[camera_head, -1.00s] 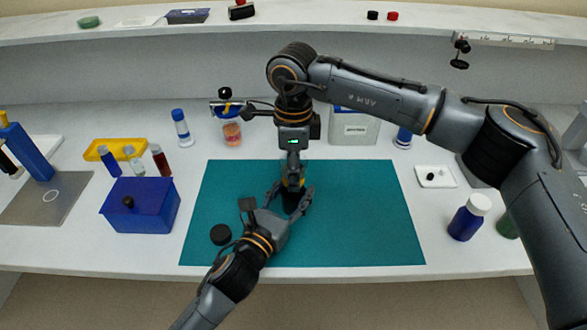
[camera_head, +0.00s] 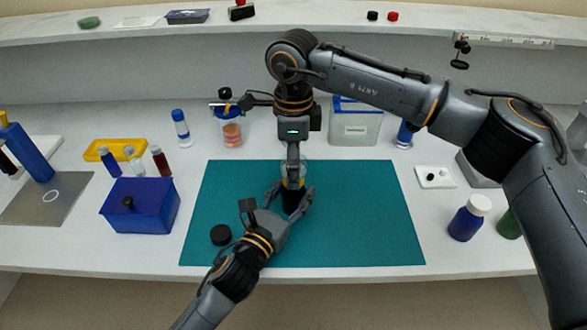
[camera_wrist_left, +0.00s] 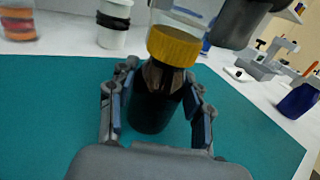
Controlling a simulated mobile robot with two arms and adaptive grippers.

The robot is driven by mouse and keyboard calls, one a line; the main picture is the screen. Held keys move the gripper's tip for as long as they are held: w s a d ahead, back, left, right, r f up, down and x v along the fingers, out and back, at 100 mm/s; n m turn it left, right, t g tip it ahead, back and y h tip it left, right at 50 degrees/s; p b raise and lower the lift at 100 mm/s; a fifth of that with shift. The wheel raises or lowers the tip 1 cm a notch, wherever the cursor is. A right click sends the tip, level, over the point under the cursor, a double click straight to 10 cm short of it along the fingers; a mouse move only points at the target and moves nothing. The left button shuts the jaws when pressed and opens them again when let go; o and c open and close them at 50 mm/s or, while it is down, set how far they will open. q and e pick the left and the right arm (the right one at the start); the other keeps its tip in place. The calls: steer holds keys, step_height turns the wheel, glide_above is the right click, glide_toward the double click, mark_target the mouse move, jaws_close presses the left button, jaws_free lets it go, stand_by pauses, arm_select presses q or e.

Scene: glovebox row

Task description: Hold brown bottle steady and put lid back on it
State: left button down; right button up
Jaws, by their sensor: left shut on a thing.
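The dark brown bottle (camera_wrist_left: 150,112) stands upright on the teal mat, between the fingers of my left gripper (camera_wrist_left: 155,108). My left gripper (camera_head: 287,201) is shut on it; in the head view the bottle (camera_head: 293,199) is partly covered. A yellow-orange band (camera_wrist_left: 173,46) like a cap shows at the bottle's top in the left wrist view, with something clear above it; I cannot tell whether they join the bottle. My right gripper (camera_head: 292,165) points down just above the bottle, its fingertips unclear.
The teal mat (camera_head: 370,220) is clear on the right. A blue box (camera_head: 145,212) and yellow tray (camera_head: 103,153) stand left of it. A jar with orange contents (camera_head: 232,135) and a pale container (camera_head: 357,128) stand behind; a white-capped blue bottle (camera_head: 466,222) stands right.

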step_height(320, 180, up, 10)
stand_by(0.3)
arm_select(q)
steer(key=c, duration=0.5)
jaws_free()
steer(key=v, duration=1.2)
